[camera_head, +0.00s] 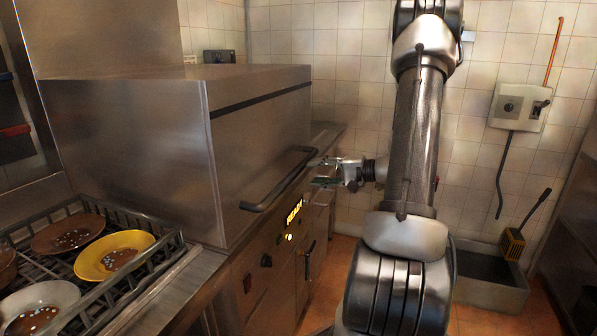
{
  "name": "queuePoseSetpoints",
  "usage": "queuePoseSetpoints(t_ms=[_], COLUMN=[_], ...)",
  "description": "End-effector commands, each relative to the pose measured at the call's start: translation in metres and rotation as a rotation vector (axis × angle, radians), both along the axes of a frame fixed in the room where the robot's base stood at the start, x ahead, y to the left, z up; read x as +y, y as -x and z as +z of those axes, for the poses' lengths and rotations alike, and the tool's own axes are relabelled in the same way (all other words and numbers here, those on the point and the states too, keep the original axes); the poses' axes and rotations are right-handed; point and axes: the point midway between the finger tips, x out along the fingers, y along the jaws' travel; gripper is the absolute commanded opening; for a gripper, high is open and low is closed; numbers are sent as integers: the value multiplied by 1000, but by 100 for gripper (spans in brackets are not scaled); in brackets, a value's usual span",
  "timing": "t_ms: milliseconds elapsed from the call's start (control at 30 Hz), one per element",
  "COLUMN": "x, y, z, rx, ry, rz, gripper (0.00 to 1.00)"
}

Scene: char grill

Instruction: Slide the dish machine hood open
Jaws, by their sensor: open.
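The dish machine hood (150,130) is a large steel box at centre left, and it looks lowered onto the counter. Its dark bar handle (275,183) runs along the lower part of the front face. My gripper (318,171) is open, at the far right end of the handle. The fingers appear close to the handle end, but I cannot tell whether they touch it. My arm stands to the right of the machine.
A dish rack (165,241) with dirty plates, one a yellow plate (115,256), sits on the counter at lower left. A control panel with a lit display (294,212) is below the handle. A wall box (519,107) and a floor basin (485,280) are at right.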

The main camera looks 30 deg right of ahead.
Motion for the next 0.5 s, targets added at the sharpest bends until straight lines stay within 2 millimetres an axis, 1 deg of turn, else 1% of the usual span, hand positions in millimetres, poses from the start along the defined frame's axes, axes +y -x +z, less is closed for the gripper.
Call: queuePoseSetpoints(t_ms=[167, 500], x=[6, 39], y=[-4, -46], z=[0, -11], rx=[-32, -30], ry=[36, 37], rz=[18, 20], gripper=[42, 42])
